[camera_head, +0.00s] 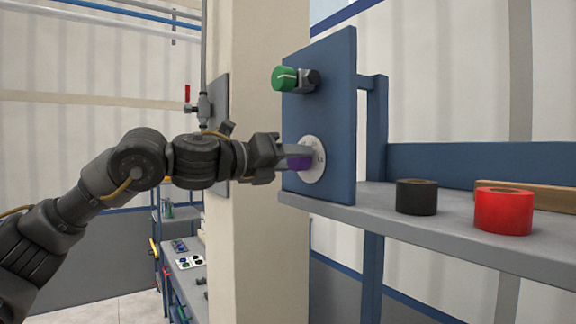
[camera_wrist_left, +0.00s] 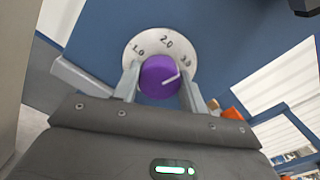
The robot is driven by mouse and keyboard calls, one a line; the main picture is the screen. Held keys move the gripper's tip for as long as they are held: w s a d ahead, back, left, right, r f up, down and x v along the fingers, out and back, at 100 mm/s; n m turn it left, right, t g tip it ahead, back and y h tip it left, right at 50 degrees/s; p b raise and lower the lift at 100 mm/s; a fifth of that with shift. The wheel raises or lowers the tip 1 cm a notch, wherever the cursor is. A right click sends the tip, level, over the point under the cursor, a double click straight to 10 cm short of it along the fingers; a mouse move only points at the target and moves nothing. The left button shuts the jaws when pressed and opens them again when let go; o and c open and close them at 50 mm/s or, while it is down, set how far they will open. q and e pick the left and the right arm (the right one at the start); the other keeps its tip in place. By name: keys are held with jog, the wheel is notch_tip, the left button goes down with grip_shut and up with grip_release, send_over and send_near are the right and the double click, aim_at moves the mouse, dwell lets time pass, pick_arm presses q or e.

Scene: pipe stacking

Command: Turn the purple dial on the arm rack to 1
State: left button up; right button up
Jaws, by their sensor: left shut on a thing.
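The purple dial (camera_head: 300,163) sits on a round white plate (camera_head: 315,168) low on the blue upright panel. In the left wrist view the dial (camera_wrist_left: 157,78) lies between the two fingers, and its plate (camera_wrist_left: 166,43) carries the marks 1.0, 2.0 and a partly covered 3.0. The dial's white pointer line slants to the right, roughly toward the 3.0 side. My left gripper (camera_head: 298,153) is shut on the dial, one finger on each side. My right gripper is not in view.
A green knob (camera_head: 284,78) sticks out of the panel (camera_head: 335,110) above the dial. A black tape roll (camera_head: 416,197) and a red one (camera_head: 503,210) stand on the grey shelf (camera_head: 455,240) to the right. A beige column (camera_head: 243,240) stands behind my left wrist.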

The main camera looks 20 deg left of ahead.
pick_arm(q)
jog(key=n+b, duration=0.2)
jog(key=n, duration=0.2)
jog(key=shift+f+n, duration=0.15)
jog(key=shift+n, duration=0.15)
jog(key=n+b, duration=0.1)
jog(key=n, duration=0.4)
jog(key=shift+b, duration=0.35)
jog(key=n+b, duration=0.2)
jog(key=n, duration=0.4)
jog(key=shift+n, duration=0.4)
jog(key=n+b, duration=0.1)
jog(key=n, duration=0.2)
jog(key=shift+n+b, duration=0.35)
jog(key=shift+n, duration=0.35)
jog(key=shift+r, duration=0.2)
jog(key=o, duration=1)
jog(key=shift+w+f, duration=0.15)
jog(key=shift+w, duration=0.05)
